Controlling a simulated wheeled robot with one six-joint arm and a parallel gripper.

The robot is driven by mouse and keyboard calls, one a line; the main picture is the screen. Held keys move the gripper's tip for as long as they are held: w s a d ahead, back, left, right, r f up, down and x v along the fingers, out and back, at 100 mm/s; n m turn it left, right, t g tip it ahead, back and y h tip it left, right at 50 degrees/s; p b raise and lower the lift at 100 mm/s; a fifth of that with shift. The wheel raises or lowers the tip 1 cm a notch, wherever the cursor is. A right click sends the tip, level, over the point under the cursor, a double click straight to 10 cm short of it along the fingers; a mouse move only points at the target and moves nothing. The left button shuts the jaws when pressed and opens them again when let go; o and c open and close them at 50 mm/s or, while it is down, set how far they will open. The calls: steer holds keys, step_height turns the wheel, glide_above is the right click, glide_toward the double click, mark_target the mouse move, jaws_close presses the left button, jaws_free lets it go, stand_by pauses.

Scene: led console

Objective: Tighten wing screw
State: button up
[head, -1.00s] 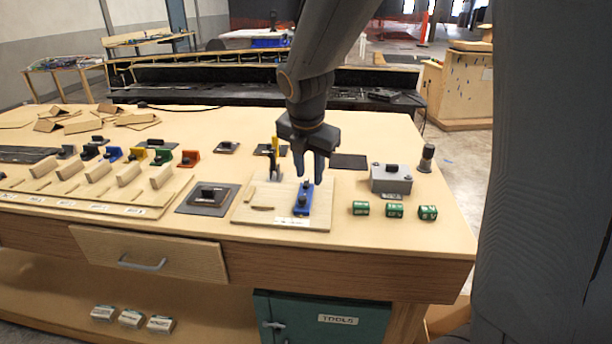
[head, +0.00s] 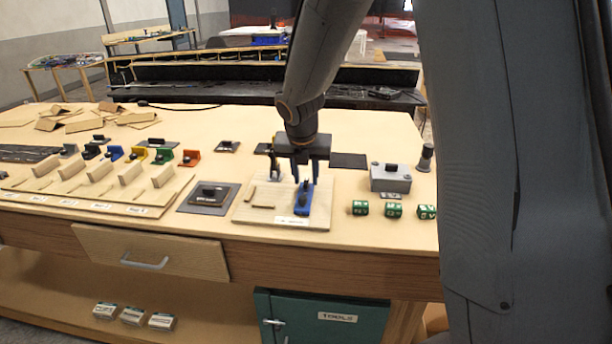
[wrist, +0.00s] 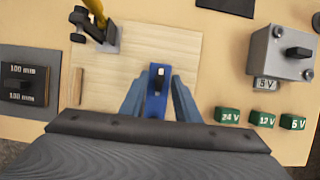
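A blue block (head: 303,205) lies on a light wooden board (head: 258,213) at the front of the bench. A small dark upright piece, seemingly the wing screw (head: 305,186), stands on it. My gripper (head: 305,178) points down above the block. Its fingers are apart, one on each side of the block in the wrist view (wrist: 157,92). I see no contact, and the exact height is hard to tell.
A grey box with a black knob (head: 390,178) and green voltage blocks (head: 394,210) are to the right. A dark plate with a knob (head: 208,196) is to the left.

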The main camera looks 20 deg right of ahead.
steer(key=shift+f, duration=0.15)
jaws_close()
